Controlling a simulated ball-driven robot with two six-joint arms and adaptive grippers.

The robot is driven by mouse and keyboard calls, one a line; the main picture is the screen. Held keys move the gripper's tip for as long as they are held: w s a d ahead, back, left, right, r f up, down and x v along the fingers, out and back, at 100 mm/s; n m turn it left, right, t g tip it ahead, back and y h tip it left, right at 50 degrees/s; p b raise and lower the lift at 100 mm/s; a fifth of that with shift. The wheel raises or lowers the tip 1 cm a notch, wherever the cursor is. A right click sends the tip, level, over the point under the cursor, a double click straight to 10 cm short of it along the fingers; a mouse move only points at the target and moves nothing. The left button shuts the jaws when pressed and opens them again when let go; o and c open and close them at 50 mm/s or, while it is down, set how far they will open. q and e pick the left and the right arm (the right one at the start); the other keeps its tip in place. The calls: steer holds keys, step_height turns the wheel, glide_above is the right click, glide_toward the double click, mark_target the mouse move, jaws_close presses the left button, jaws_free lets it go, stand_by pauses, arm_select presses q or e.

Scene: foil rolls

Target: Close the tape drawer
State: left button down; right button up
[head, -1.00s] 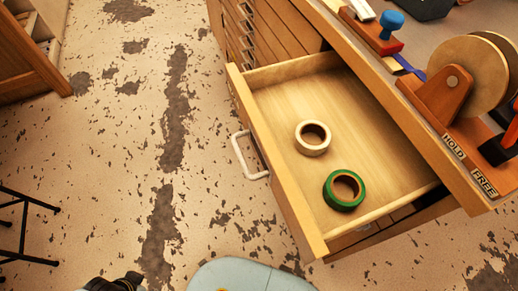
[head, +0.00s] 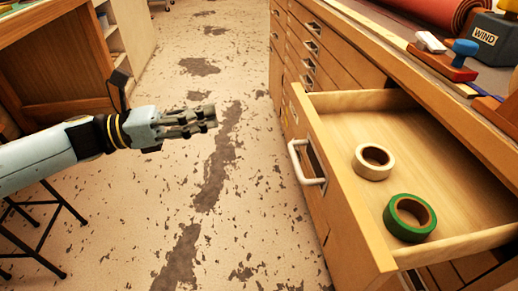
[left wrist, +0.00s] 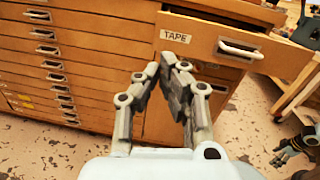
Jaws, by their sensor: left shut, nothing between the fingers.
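The tape drawer (head: 330,150) stands pulled out from the wooden cabinet, with a white handle (head: 307,163) on its front. Inside lie a cream tape roll (head: 373,162) and a green tape roll (head: 409,218). My left gripper (head: 212,120) is shut and empty, in the air to the left of the drawer front, apart from it. In the left wrist view the drawer front (left wrist: 270,52) carries a TAPE label (left wrist: 176,37) and a handle (left wrist: 240,49), beyond my fingertips (left wrist: 172,62).
Closed flat drawers (head: 300,45) line the cabinet beside the open one. The worktop above holds a blue-knobbed tool (head: 464,58), a WIND box (head: 497,38) and a red roll (head: 445,15). A black stool frame (head: 50,235) stands at left. The floor (head: 240,180) between is clear.

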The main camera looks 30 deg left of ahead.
arm_select(q)
steer(key=s+m+g+b, duration=0.1)
steer(key=m+g, duration=0.1)
steer(key=m, duration=0.1)
glide_toward(292, 107)
steer(key=shift+h, duration=0.4)
steer(key=x, duration=0.7)
steer(key=shift+w+f, duration=0.15)
steer(key=shift+f, duration=0.1)
steer(key=shift+d, duration=0.1)
arm_select(e)
steer(key=f, duration=0.1)
steer(key=s+f, duration=0.1)
steer(key=f, duration=0.1)
steer(key=shift+d, duration=0.2)
